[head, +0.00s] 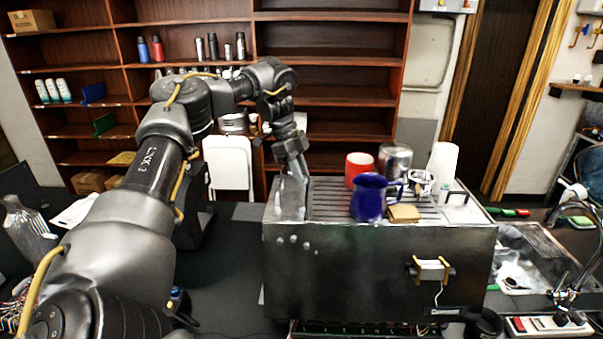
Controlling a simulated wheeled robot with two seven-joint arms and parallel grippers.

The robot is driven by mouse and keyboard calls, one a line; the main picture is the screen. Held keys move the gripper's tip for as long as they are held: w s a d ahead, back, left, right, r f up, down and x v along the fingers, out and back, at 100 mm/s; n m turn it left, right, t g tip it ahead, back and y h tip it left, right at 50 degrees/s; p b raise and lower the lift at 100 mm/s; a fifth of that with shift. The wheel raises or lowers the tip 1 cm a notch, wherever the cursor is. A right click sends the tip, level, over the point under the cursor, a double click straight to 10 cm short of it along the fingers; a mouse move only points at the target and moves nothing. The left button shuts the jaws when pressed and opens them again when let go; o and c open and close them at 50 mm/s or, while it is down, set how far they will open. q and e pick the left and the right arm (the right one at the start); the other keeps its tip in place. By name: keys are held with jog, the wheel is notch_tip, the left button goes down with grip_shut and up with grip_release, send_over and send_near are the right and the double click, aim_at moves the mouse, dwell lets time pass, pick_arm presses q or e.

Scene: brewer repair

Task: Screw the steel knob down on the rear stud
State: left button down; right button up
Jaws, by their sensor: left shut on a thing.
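The steel brewer (380,270) stands on the dark bench, with a ribbed top. My left gripper (291,212) points down at the left end of this top. Its fingers are shut, and the steel knob between them is hidden from this view. The rear stud is also hidden, so I cannot tell how the knob sits on it. My right gripper is not in view.
A blue mug (368,198), a red mug (359,167), a steel cup (395,160) and a tan block (403,213) stand on the brewer top. A white cup stack (442,162) is at its right rear. Wooden shelves (325,60) stand behind.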

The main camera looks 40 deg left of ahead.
pick_arm(q)
jog(key=shift+w+r, duration=0.1)
jog(key=shift+r, duration=0.1)
jog(key=c, duration=1.2)
grip_release()
jog(key=o, duration=0.4)
jog(key=shift+f, duration=0.15)
jog(key=shift+r, duration=3.55)
